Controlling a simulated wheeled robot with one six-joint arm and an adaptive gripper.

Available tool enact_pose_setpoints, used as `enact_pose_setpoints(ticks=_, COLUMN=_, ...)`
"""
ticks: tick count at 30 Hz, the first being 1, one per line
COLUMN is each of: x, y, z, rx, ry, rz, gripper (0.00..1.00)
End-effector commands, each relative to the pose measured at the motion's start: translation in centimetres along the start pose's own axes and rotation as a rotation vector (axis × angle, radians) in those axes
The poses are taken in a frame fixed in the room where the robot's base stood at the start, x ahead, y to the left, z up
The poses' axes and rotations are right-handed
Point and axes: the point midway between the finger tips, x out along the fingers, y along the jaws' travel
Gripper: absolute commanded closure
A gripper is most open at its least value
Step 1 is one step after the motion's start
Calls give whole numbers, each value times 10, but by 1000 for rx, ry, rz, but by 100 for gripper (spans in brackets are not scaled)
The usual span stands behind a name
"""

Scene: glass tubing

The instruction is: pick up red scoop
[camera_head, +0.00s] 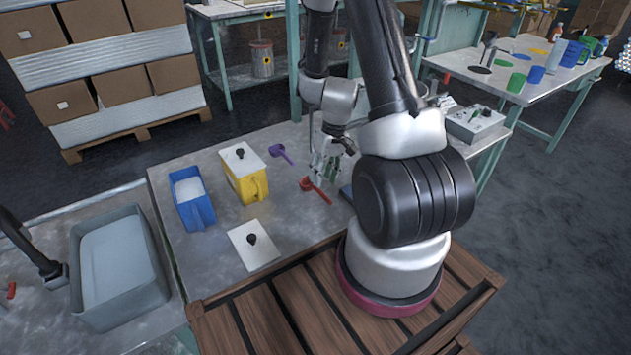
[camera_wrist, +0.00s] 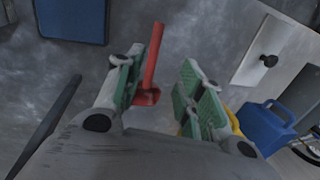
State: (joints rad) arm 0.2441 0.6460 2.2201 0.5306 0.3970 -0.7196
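The red scoop (camera_head: 317,189) lies on the grey metal table, just below my gripper (camera_head: 325,168) in the head view. In the wrist view, the red scoop (camera_wrist: 152,62) shows between the green-padded fingers of my gripper (camera_wrist: 160,88), with its handle pointing up the picture. It is much closer to the left finger, which overlaps its edge; I cannot tell if they touch. The fingers are apart, with a clear gap between the scoop and the right finger.
A purple scoop (camera_head: 282,153) lies behind. A lidded yellow container (camera_head: 245,180), an open blue container (camera_head: 192,200) and a loose white lid (camera_head: 253,245) with a black knob are to the left. A blue flat thing (camera_wrist: 72,18) shows at the wrist view's upper left.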

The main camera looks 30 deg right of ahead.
Motion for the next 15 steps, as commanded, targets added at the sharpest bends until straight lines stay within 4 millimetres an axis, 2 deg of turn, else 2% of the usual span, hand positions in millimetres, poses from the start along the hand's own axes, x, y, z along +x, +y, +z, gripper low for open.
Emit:
enact_pose_setpoints(ticks=5, x=3, y=3, z=-3, rx=-55, ry=15, rz=13, gripper=62)
enact_pose_setpoints(ticks=15, x=44, y=8, z=-2, rx=-60, ry=11, rz=12, gripper=62)
